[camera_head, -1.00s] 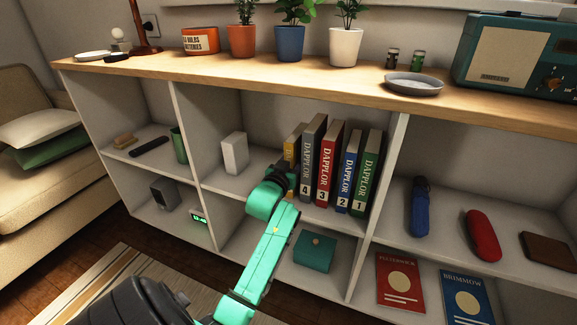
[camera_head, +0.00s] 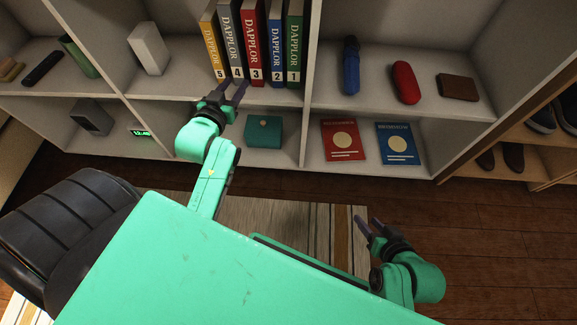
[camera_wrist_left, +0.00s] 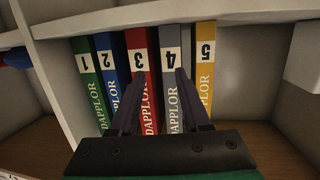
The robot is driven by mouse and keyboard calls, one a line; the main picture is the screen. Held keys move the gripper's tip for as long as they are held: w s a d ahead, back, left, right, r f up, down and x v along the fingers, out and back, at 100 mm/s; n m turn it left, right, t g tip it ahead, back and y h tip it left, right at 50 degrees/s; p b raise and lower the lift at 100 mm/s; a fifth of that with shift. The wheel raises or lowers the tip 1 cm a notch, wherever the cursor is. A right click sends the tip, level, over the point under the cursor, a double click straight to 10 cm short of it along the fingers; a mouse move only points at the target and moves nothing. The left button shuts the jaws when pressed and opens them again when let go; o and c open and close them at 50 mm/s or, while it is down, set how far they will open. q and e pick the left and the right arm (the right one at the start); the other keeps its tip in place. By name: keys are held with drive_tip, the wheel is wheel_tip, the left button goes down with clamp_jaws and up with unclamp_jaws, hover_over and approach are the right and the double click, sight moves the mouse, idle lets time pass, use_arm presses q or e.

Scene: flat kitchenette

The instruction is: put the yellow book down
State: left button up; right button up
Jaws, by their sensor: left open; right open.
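The yellow book (camera_head: 212,45), numbered 5, stands upright on the upper shelf at the left end of a row, beside the grey book numbered 4 (camera_head: 230,42). In the left wrist view the yellow book (camera_wrist_left: 205,72) is at the row's right end. My left gripper (camera_head: 233,88) is open and empty, in front of the lower part of the row. In the left wrist view its fingers (camera_wrist_left: 160,76) lie across the red and grey spines, left of the yellow book. My right gripper (camera_head: 368,223) is open and empty, low over the floor, away from the shelves.
Red, blue and green books (camera_head: 253,40) continue the row. A white box (camera_head: 149,48) stands left of it, with a gap between. A teal box (camera_head: 264,131) sits on the shelf below. A black chair (camera_head: 70,230) is at the lower left.

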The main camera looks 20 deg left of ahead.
use_arm(q)
drive_tip(key=s+d+f+m+g+h, duration=0.1)
drive_tip(key=s+d+f+g+h, duration=0.1)
drive_tip(key=d, duration=0.6)
drive_tip(key=s+d+f+m+g+h, duration=0.2)
drive_tip(key=s+d+f+g+h, duration=0.1)
drive_tip(key=s+d+f, duration=0.4)
drive_tip(key=s+d+f+m+g+h, duration=0.2)
drive_tip(key=s+d+f, duration=0.3)
drive_tip(key=d+f, duration=0.3)
drive_tip(key=shift+d+g+h, duration=0.45)
drive_tip(key=shift+g+h, duration=0.05)
drive_tip(key=shift+g, duration=0.3)
drive_tip(key=shift+f, duration=0.1)
